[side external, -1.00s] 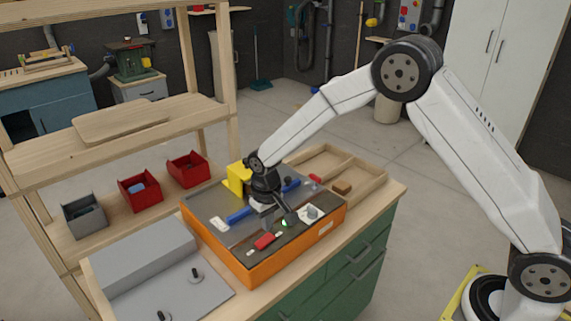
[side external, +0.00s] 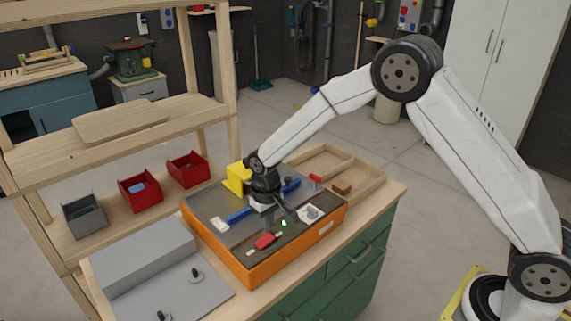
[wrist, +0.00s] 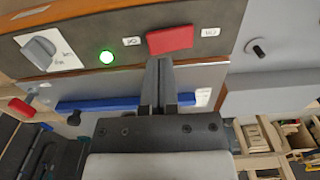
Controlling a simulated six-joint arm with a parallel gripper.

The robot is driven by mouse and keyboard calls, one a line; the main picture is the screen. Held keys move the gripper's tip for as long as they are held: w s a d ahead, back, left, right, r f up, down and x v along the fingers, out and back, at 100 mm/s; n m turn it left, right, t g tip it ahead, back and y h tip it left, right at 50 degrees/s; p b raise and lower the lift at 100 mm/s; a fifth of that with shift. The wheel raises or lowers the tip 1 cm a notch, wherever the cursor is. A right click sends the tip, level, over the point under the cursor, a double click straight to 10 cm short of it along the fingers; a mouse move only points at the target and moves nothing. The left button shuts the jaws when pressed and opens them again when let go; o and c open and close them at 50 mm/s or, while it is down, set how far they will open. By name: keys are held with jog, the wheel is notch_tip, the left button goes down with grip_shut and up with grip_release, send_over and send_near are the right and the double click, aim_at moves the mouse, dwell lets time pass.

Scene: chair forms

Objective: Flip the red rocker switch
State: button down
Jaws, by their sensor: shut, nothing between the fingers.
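The red rocker switch (side external: 265,241) sits on the dark front strip of the orange-sided panel box (side external: 285,257). In the wrist view the red switch (wrist: 170,40) lies just beyond my fingertips, between two small white labels. My gripper (side external: 268,224) is shut and empty, pointing down at the panel close behind the switch. In the wrist view the closed fingers of my gripper (wrist: 159,60) end at the switch's lower edge. I cannot tell whether they touch it. A lit green lamp (wrist: 106,57) is left of the switch there.
A grey knob (side external: 311,212) on a white plate is near the panel's right end. A blue bar (side external: 240,215) and a yellow block (side external: 237,179) are behind. A grey fixture with black pegs (side external: 196,275) lies left, a wooden tray (side external: 372,185) right.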

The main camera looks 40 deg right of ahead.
aim_at(268, 237)
jog(key=shift+f, duration=1.65)
dwell(1.9)
jog(key=shift+r, duration=3.5)
jog(key=shift+s+r, duration=0.1)
jog(key=shift+s+d+r, duration=0.1)
jog(key=shift+s+d, duration=0.05)
jog(key=shift+d, duration=0.05)
jog(key=s+d+r+t, duration=0.1)
jog(key=s+d, duration=0.3)
jog(key=s, duration=0.6)
jog(key=s+d+r+t, duration=0.1)
jog(key=s+d+r, duration=0.2)
jog(key=s, duration=0.7)
jog(key=shift+d+t, duration=0.3)
jog(key=shift+d, duration=0.4)
